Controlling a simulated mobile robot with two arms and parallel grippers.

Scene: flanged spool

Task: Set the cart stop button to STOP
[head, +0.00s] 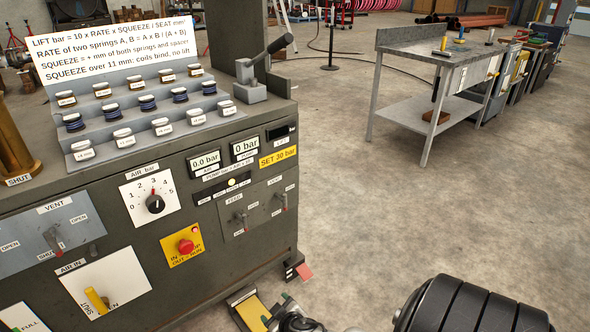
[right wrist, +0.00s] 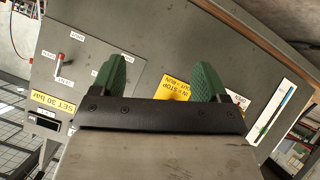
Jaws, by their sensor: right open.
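The cart stop button is a red knob (head: 186,246) on a yellow plate (head: 181,259) marked IN and OUT - RUN, low on the front of the grey bench. It seems to stand out from its plate, but its exact depth is hard to tell. In the right wrist view the yellow plate (right wrist: 176,86) shows beyond and between my fingers; the knob is hidden there. My right gripper (right wrist: 160,80) is open and empty, its green fingertips apart and pointing towards the panel. In the head view only part of it shows at the bottom edge. My left gripper is out of view.
Around the button are an AIR bar dial (head: 155,204), FEED toggle switches (head: 242,218), a VENT lever (head: 54,240) and a yellow AIR IN handle (head: 96,300). Springs and spacers stand on the bench steps.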

